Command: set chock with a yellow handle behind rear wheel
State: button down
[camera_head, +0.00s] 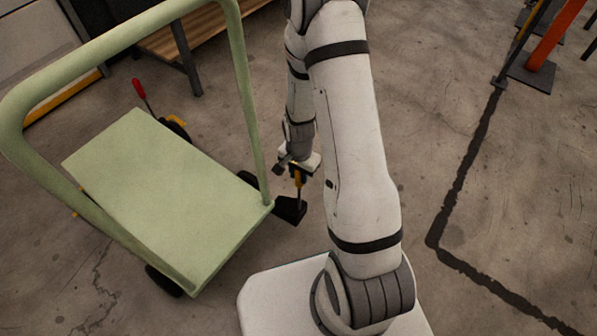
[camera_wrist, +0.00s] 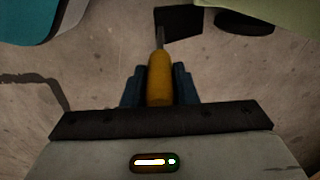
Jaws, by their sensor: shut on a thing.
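My gripper (camera_head: 299,172) is shut on the yellow handle (camera_wrist: 160,78) of a black chock (camera_head: 291,210). In the head view the chock is low at the floor, just right of the cart's near right corner. In the wrist view the dark chock (camera_wrist: 182,22) lies beyond the handle, apart from a dark wheel (camera_wrist: 245,22) to its right. The pale green cart (camera_head: 165,190) stands left of my arm, and a dark wheel (camera_head: 250,179) shows at its right edge beside the chock. Whether the chock touches the wheel or the floor cannot be told.
A red-handled thing (camera_head: 139,90) stands behind the cart near a yellow-and-black wheel. A wooden bench (camera_head: 165,44) is at the back. An orange post (camera_head: 556,35) stands at the upper right. Open concrete floor with a dark line (camera_head: 462,180) lies to the right.

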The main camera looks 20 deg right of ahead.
aim_at(299, 186)
jog(key=shift+f+b, duration=2.45)
jog(key=shift+f, duration=1.15)
jog(key=shift+w+a+r, duration=0.2)
jog(key=shift+w, duration=0.15)
jog(key=shift+w+a+p, duration=0.15)
jog(key=shift+w+a, duration=0.75)
jog(key=shift+w, duration=0.3)
jog(key=shift+w+a+p, duration=0.15)
jog(key=shift+w+a, duration=0.75)
jog(key=shift+w, duration=0.25)
jog(key=c, duration=1.1)
grip_release()
jog(key=shift+f, duration=0.1)
jog(key=shift+s, duration=0.1)
notch_tip(299, 186, up, 8)
jog(key=p, duration=0.3)
jog(key=shift+d+p, duration=0.1)
jog(key=shift+p, duration=0.2)
